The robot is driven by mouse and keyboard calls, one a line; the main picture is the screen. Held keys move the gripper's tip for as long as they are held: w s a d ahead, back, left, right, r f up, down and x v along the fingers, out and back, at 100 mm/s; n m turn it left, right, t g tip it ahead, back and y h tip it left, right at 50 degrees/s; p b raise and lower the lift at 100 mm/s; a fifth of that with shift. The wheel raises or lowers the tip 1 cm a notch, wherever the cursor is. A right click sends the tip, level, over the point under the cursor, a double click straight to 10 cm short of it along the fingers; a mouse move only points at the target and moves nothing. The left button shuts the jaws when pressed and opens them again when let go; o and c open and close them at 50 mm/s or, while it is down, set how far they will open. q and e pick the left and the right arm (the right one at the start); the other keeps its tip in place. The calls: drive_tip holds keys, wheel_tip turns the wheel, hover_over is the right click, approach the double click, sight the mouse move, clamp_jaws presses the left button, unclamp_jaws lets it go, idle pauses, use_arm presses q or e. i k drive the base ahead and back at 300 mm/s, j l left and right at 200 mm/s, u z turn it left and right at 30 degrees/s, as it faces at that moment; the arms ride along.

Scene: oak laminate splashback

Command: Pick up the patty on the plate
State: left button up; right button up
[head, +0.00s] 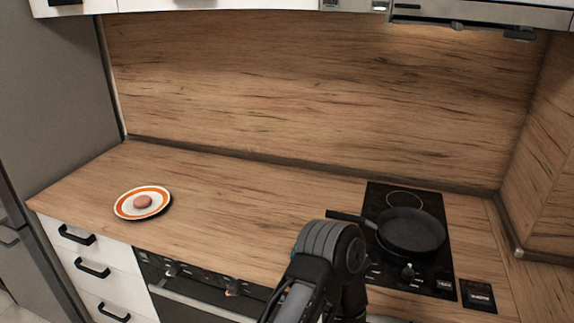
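A small pinkish-brown patty (143,202) lies in the middle of a white plate with an orange ring (124,211). The plate rests on the left part of the wooden counter, near its front edge. Part of one of my arms shows at the bottom centre, well to the right of the plate. Neither of my grippers is in the picture.
A dark frying pan (411,232) sits on the black cooktop (378,197) at the right, its handle pointing left. The wooden counter (240,205) is clear between plate and cooktop. A wooden splashback (300,90) rises behind. Drawers with black handles (93,268) are below left.

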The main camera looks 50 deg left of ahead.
sight(142, 202)
drive_tip(key=u, duration=2.55)
drive_tip(key=j+z, duration=0.1)
drive_tip(key=z, duration=0.35)
drive_tip(key=i+j+z, duration=0.1)
drive_tip(key=z, duration=0.35)
drive_tip(key=j+z, duration=0.2)
drive_tip(key=z, duration=0.2)
drive_tip(key=j+z, duration=0.2)
drive_tip(key=j, duration=0.25)
drive_tip(key=k+j+z, duration=0.15)
drive_tip(key=j, duration=0.3)
drive_tip(key=j+z, duration=0.2)
drive_tip(key=j, duration=0.25)
drive_tip(key=k+j+z, duration=0.2)
drive_tip(key=j, duration=0.2)
drive_tip(key=k+j+z, duration=0.2)
drive_tip(key=j, duration=0.25)
drive_tip(key=k+j, duration=0.1)
drive_tip(key=j, duration=0.3)
drive_tip(key=k+j, duration=0.1)
drive_tip(key=j, duration=0.35)
